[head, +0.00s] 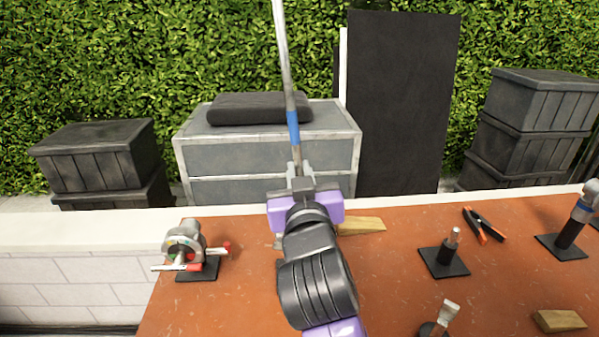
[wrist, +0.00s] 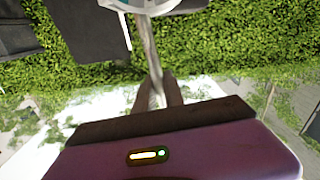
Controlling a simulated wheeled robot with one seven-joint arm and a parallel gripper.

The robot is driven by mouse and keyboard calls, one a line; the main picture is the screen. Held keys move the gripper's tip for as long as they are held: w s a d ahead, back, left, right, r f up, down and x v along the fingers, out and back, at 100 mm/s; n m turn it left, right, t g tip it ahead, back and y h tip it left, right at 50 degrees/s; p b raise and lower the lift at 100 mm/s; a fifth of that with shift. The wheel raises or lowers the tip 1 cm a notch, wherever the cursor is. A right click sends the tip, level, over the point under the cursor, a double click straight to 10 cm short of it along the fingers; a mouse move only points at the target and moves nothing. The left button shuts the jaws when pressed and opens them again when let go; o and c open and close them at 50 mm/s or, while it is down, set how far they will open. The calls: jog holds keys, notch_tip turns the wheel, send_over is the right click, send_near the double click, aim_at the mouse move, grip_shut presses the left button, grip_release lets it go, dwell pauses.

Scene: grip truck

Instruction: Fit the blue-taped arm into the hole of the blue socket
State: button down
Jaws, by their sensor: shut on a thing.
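My gripper (head: 301,178) is raised above the table and shut on the lower end of the blue-taped arm. This arm (head: 286,65) is a long thin silver rod with a blue tape band (head: 293,125); it stands nearly upright, leaning slightly left, its top out of the head view. The rod also shows in the wrist view (wrist: 152,60), running up to a round white part with teal marks (wrist: 140,4), cut off at the top edge. I cannot tell whether they touch, or whether that part is the blue socket.
A clamp head with red-tipped handles (head: 185,250) stands at the table's left. Dark crates and a grey cabinet (head: 265,157) stand behind.

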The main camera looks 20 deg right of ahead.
aim_at(293, 127)
jog(key=shift+w+a+r+p, duration=0.1)
jog(key=shift+a+r+p, duration=0.05)
jog(key=shift+r+p, duration=1.25)
jog(key=shift+a+r+p, duration=0.2)
jog(key=shift+r+p, duration=0.75)
jog(key=shift+r, duration=0.8)
jog(key=shift+w+a+r+p, duration=0.1)
jog(key=shift+a+r+p, duration=0.05)
jog(key=shift+r+p, duration=1.25)
jog(key=shift+r, duration=0.1)
